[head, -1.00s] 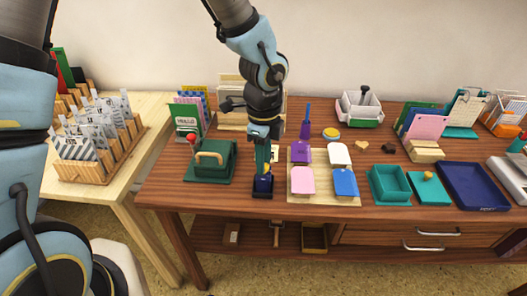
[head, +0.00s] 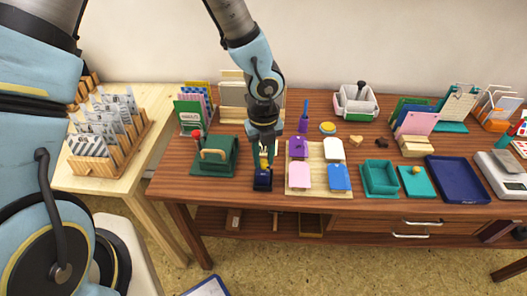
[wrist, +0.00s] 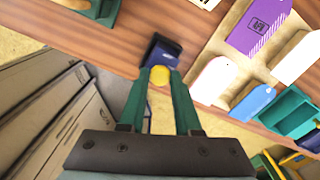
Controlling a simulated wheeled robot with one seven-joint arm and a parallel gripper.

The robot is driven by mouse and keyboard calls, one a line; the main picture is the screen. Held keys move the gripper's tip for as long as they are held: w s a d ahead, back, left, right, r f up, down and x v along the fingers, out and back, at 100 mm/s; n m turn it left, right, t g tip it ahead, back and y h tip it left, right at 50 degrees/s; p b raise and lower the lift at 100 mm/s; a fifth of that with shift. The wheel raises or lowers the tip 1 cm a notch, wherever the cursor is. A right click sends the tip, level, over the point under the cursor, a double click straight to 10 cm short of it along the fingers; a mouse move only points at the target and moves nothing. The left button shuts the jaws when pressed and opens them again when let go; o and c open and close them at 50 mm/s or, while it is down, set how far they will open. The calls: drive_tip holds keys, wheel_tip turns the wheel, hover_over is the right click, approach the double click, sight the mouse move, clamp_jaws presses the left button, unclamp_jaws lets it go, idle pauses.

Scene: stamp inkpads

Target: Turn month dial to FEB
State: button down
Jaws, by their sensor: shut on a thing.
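A round yellow knob (wrist: 159,76) sits at the near side of the block. My gripper (head: 264,163) reaches down over the block, and its green fingers are shut on the yellow knob, one on each side. No month lettering can be read in any view, and my fingers hide part of the knob and block.
A cream board (head: 318,191) with purple, white, pink and blue tags lies just right of the block. A teal tray (head: 380,190) and a navy tray (head: 458,195) are farther right. Card holders stand behind. A pale side table with a wooden rack (head: 118,168) is at left.

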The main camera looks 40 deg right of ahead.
sight(263, 162)
drive_tip(key=shift+m+p, duration=0.3)
drive_tip(key=shift+m, duration=0.3)
drive_tip(key=c, duration=0.6)
unclamp_jaws()
wheel_tip(263, 162, up, 11)
drive_tip(key=shift+f, duration=0.1)
idle(0.5)
